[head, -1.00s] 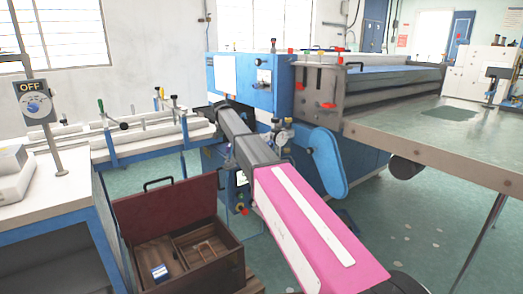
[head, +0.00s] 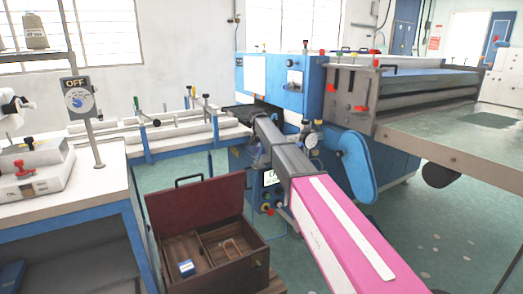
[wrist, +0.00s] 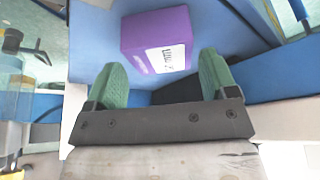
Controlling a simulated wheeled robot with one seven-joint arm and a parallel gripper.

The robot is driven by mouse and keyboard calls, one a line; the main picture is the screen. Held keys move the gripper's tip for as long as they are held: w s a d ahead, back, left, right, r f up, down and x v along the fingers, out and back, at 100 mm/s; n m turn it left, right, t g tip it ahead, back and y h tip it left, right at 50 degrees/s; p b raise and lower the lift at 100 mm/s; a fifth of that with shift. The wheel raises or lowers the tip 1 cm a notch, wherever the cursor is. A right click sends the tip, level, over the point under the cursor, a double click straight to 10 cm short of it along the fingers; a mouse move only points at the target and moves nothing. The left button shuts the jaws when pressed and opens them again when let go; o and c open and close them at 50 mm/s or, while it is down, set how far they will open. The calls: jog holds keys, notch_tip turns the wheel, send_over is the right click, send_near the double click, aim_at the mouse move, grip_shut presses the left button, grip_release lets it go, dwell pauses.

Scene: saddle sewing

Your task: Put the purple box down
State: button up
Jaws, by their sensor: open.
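The purple box (wrist: 157,40), with a white printed label, shows in the wrist view, resting against a blue surface (wrist: 90,45). My gripper (wrist: 162,66) is open, with its two green fingers spread and nothing clasped between them. The box is just beyond and partly between the fingertips; I cannot tell if either finger touches it. In the head view my pink and grey arm reaches to the blue machine (head: 282,85). The gripper's fingers and the purple box cannot be made out there.
An open brown chest (head: 235,240) with a small blue-and-white box (head: 187,268) inside stands on the floor below my arm. A white-topped table (head: 85,190) with an OFF sign (head: 78,97) is at left. A long table (head: 455,135) is at right.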

aim_at(261, 145)
jog(key=shift+x, duration=1.6)
jog(key=c, duration=0.8)
jog(key=shift+r, duration=0.15)
